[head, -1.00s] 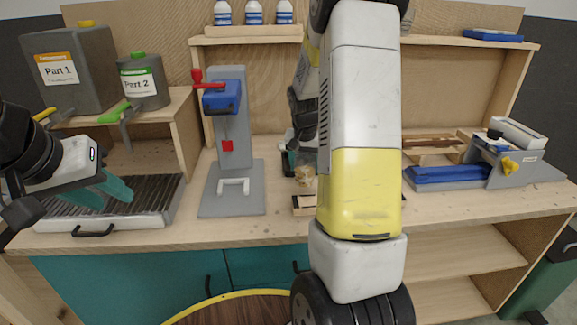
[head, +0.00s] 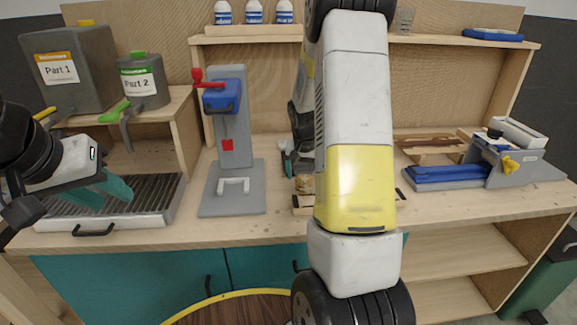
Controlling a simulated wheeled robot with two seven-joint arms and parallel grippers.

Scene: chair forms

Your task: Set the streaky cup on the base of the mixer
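The mixer (head: 229,125) is a grey stand with a blue head and a red handle. Its flat grey base (head: 230,202) carries a white fork-shaped holder and no cup. A small greyish, see-through cup (head: 404,20) stands on the upper shelf, right of my arm; I cannot tell whether it is streaky. A small tan-brown object (head: 305,184) sits on the bench right of the mixer, too small to identify. My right gripper (head: 288,164) is behind my arm, close above the tan object and mostly hidden. My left gripper (head: 112,189) hangs over the ribbed tray, its opening unclear.
The grey ribbed tray (head: 160,215) lies at the left. Part 1 (head: 68,70) and Part 2 (head: 143,85) containers stand on the left shelf. White bottles (head: 254,12) are on the upper shelf. A blue vise-like tool (head: 450,176) lies at right. My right arm blocks the middle.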

